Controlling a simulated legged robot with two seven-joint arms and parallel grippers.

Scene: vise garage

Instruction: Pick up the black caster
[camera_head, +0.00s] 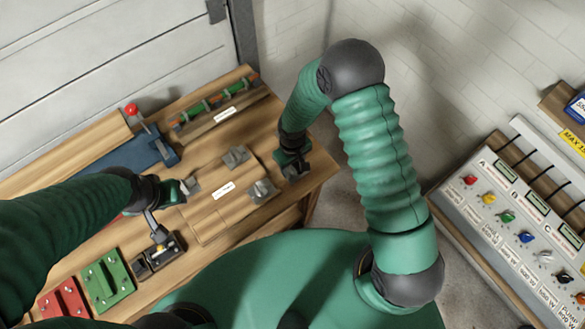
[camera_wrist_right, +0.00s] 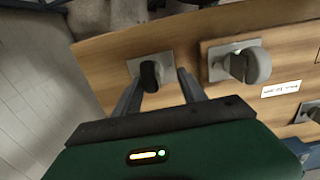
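The black caster (camera_wrist_right: 150,74) stands on a light metal plate on the wooden bench, near the bench edge in the right wrist view. My right gripper (camera_wrist_right: 160,90) is open, with its two fingers on either side of the caster and the caster's wheel nearer the left finger. I cannot tell whether either finger touches it. In the head view my right gripper (camera_head: 293,164) is low over the bench's right end and mostly hides the caster. My left gripper (camera_head: 178,191) is over the bench at left; its fingers are too unclear to read.
A blue vise (camera_head: 145,158) with a red knob, a small black device (camera_head: 158,255), and green (camera_head: 108,281) and red plates share the bench. A control panel (camera_head: 515,215) stands at right.

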